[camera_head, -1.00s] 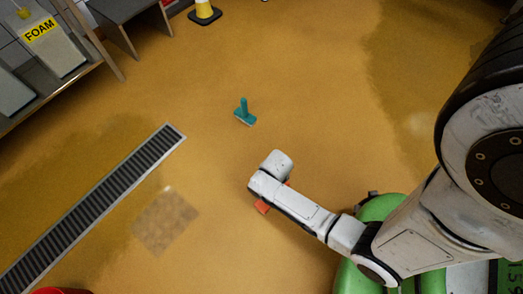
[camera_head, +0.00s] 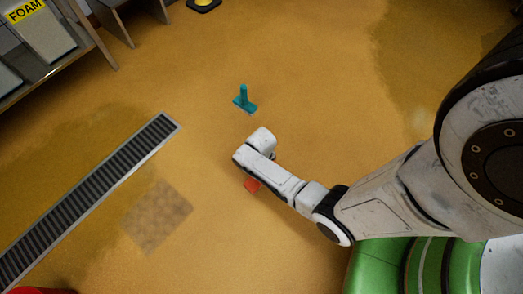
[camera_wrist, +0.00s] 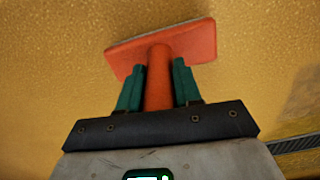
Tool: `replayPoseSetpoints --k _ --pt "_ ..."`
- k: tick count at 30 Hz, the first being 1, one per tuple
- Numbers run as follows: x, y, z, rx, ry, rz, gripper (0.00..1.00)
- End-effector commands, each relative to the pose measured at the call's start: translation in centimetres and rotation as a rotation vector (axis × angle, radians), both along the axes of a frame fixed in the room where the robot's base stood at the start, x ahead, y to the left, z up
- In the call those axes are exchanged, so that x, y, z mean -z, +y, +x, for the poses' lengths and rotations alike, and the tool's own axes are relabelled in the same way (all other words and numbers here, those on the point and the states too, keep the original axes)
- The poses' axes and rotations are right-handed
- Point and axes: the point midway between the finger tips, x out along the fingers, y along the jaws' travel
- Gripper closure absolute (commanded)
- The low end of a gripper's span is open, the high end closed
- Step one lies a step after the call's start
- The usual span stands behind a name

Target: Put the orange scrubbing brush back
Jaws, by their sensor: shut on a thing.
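The orange scrubbing brush (camera_wrist: 160,45) shows in the wrist view, with its flat head pointing away from my gripper. My gripper (camera_wrist: 158,80) has its two green fingers shut on the brush handle, one on each side. In the head view a small orange part of the brush (camera_head: 252,185) shows below my white arm; the rest is hidden behind the arm. The brush appears over the yellow floor; its height cannot be told. In the head view the gripper fingers are hidden.
A long drain grate (camera_head: 95,195) crosses the left side. A shelf with a FOAM-labelled container (camera_head: 45,30) is top left. A red object (camera_head: 38,291) shows at the bottom left. Open floor lies between.

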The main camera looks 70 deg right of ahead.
Motion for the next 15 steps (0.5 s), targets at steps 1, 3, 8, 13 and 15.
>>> replayPoseSetpoints --k 1,3,8,13,15 --pt "0.29 -0.08 0.13 0.000 -0.002 -0.002 1.00" --pt "0.14 -0.08 0.13 0.000 -0.003 -0.001 1.00" --pt "0.15 -0.06 0.12 0.000 -0.003 -0.001 1.00" --pt "0.39 -0.03 0.07 0.000 -0.002 -0.001 0.61" --pt "0.39 -0.03 0.07 0.000 -0.002 -0.001 0.54"
